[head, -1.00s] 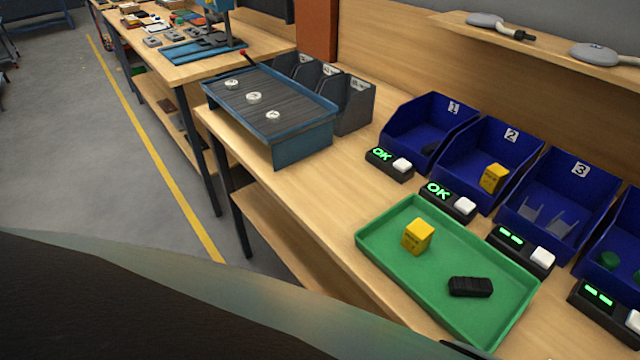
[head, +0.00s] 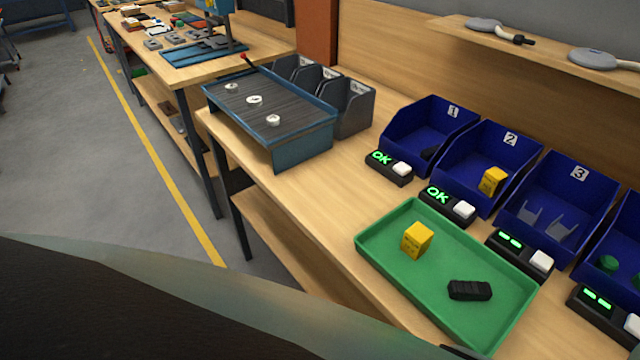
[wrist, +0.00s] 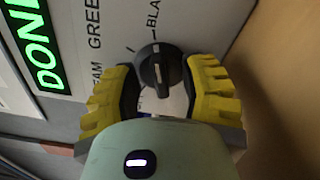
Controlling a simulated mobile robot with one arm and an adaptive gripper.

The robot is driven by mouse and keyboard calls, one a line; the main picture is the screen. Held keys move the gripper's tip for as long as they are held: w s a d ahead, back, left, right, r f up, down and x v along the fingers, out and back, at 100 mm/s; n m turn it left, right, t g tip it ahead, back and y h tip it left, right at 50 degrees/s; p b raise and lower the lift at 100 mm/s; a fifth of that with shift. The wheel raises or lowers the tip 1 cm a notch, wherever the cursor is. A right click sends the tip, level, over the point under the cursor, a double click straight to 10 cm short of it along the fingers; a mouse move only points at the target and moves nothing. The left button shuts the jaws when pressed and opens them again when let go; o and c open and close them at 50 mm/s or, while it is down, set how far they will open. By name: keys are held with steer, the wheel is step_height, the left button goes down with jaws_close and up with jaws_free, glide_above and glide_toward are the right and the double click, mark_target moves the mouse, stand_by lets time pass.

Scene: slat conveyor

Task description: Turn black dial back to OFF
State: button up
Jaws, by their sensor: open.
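The black dial (wrist: 160,67) shows in the wrist view, upper middle, on a light grey panel (wrist: 120,20). A pale line marks its face. The panel carries printed words, partly hidden; "GREE" and "BLA" can be read, and tick marks surround the dial. My gripper (wrist: 165,82) is open, with one yellow-padded finger on each side of the dial. Whether the fingers touch the dial, I cannot tell. The lower part of the dial's surround is partly hidden by my gripper. The dial does not show in the head view.
A lit green "DONE" display (wrist: 35,45) is left of the dial. A wooden surface (wrist: 280,80) lies to the right. In the head view, a green tray (head: 400,283) holds a yellow block (head: 417,239) and a black block (head: 470,290), before blue bins (head: 400,135).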

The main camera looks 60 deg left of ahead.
steer(key=shift+w+a, duration=0.1)
steer(key=shift+w, duration=0.15)
jaws_close()
stand_by(0.3)
steer(key=shift+s, duration=0.1)
